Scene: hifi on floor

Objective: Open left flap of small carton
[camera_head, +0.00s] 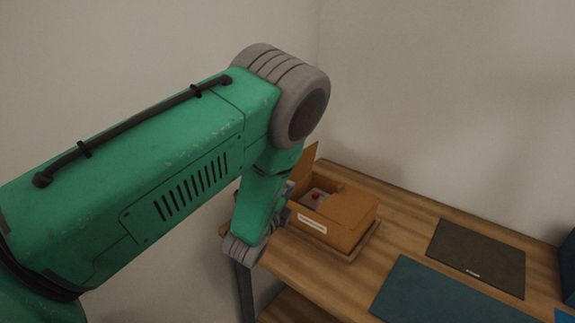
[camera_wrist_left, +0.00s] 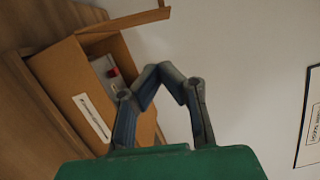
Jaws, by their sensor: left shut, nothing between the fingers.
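The small brown carton (camera_head: 342,222) sits on the wooden table in the head view, with a white label on its near side. One flap (camera_head: 304,163) stands up at its far left; the right part of the top looks covered. Through the opening a grey item with a red part (camera_head: 316,196) shows inside. In the left wrist view the carton (camera_wrist_left: 75,85) is at left, and the raised flap (camera_wrist_left: 130,22) reaches out above. My left gripper (camera_wrist_left: 160,70) is shut and empty, beside the carton's opening. In the head view my arm partly hides it. My right gripper is not in view.
The carton rests on a thin tray (camera_head: 358,248) on the wooden table (camera_head: 400,218). A dark mat (camera_head: 477,255) and a blue-green mat (camera_head: 440,295) lie to the right. Walls stand behind. A framed sign (camera_wrist_left: 310,120) shows at right in the wrist view.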

